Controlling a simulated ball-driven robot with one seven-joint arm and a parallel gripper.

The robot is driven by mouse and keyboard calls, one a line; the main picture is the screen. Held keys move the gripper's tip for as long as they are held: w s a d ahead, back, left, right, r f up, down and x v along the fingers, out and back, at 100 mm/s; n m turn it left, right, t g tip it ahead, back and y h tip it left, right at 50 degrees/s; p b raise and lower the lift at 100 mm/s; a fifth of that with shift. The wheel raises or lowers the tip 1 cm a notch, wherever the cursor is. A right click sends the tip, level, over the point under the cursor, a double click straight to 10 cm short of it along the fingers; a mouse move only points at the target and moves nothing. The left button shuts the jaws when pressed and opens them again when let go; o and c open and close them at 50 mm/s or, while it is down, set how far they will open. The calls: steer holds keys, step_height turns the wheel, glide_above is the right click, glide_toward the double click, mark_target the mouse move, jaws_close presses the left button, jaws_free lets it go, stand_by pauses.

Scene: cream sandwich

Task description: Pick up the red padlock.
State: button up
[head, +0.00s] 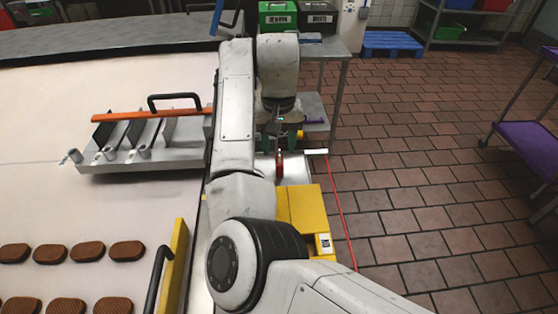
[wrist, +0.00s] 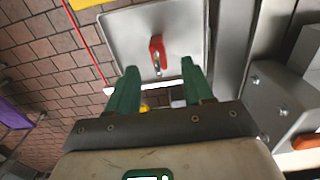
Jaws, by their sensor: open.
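The red padlock (wrist: 157,46) shows in the wrist view against a grey metal plate (wrist: 120,38), its metallic part pointing toward my fingers. It also shows as a small red shape in the head view (head: 279,166), just below my gripper in the picture. My gripper (wrist: 159,74) has two green fingers, spread apart with nothing between them. The padlock lies just beyond the fingertips, roughly centred on the gap and apart from both. In the head view my gripper (head: 278,141) is partly hidden by my wrist.
A yellow box (head: 298,208) sits close to the plate. A conveyor (head: 50,190) with brown biscuits and a metal fixture (head: 150,150) with an orange bar lie to the left. A red line (head: 342,215) runs over open tiled floor (head: 420,180) to the right.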

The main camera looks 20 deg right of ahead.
mark_target(279, 150)
steer(key=shift+d+f, duration=0.1)
steer(key=shift+f, duration=1.5)
jaws_close()
